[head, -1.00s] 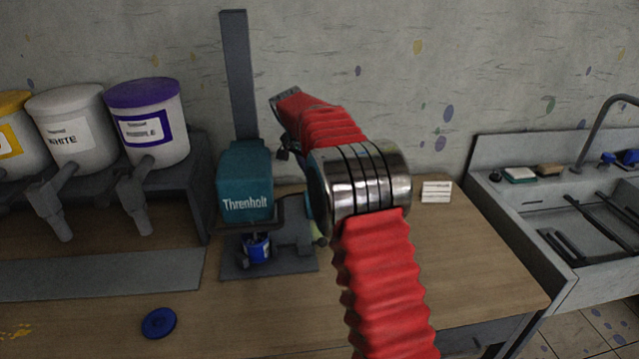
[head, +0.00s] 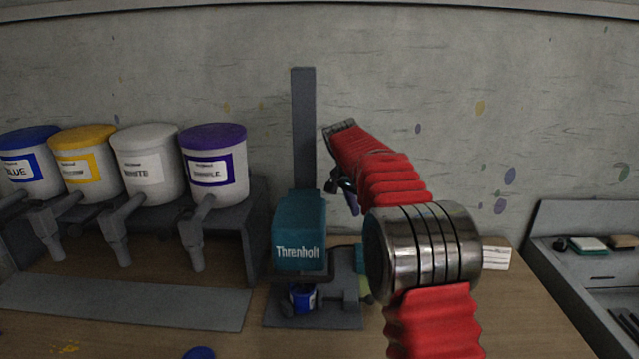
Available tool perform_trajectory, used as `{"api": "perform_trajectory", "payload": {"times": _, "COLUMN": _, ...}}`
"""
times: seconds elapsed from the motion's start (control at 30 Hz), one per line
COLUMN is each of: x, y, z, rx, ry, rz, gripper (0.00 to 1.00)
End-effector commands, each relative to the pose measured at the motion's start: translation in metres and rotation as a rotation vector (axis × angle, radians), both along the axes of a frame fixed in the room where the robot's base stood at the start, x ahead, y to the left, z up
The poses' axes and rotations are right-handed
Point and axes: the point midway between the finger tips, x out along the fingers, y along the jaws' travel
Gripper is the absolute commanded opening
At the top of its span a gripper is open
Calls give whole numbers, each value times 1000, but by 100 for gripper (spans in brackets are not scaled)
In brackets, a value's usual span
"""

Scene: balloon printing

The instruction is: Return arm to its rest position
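My red-sleeved arm (head: 395,180) rises from the lower right in the head view, with a shiny metal joint (head: 425,250) in the middle. Its forearm reaches up and to the left toward the wall. My gripper (head: 343,186) is only partly seen, as a small dark shape beyond the forearm, right of the grey post. Its fingers are too small and too hidden to tell whether they are open or shut. The arm partly covers the right side of the teal Threnholt machine's base.
The teal Threnholt machine (head: 299,232) stands on the bench with a small blue can (head: 302,298) under it. Blue, yellow, white and purple paint buckets (head: 217,168) stand on a rack at left. A blue lid (head: 199,353) lies in front.

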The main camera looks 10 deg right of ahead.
Motion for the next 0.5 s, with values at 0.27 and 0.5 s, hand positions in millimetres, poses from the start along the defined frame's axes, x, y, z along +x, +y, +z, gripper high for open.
{"api": "perform_trajectory", "payload": {"times": 0.27, "x": -25, "y": 8, "z": 23, "rx": 8, "ry": 1, "rz": 71, "gripper": 49}}
{"api": "perform_trajectory", "payload": {"times": 0.5, "x": -70, "y": 20, "z": 50, "rx": 17, "ry": 3, "rz": 189, "gripper": 49}}
